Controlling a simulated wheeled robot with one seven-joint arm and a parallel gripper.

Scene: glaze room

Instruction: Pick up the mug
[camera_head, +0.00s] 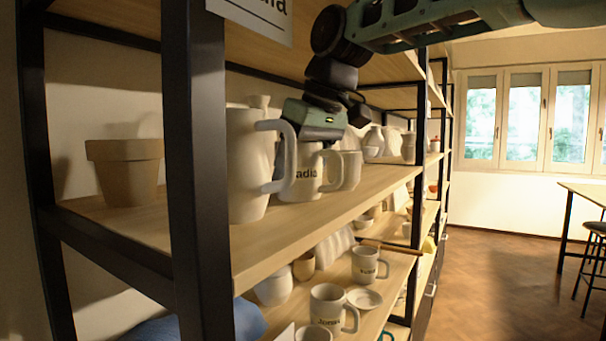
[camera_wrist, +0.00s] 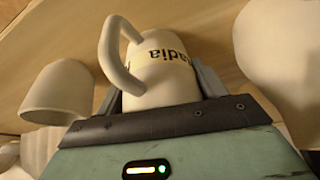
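The mug (camera_head: 303,180) is white with dark lettering ending in "adia" and stands upright on the upper shelf. My gripper (camera_head: 318,140) reaches down over it from above and hides its top in the head view. In the wrist view the mug (camera_wrist: 165,75) lies between the two fingers of my gripper (camera_wrist: 160,95), its lettering upside down and its handle toward the left. Both fingers are close along its sides. Whether they press on it cannot be told.
A tall white pitcher (camera_head: 247,170) stands close left of the mug, and a small white cup (camera_head: 350,170) close right. A clay pot (camera_head: 126,170) is farther left, behind the black shelf post (camera_head: 196,170). Lettered mugs (camera_head: 369,265) stand on the lower shelf.

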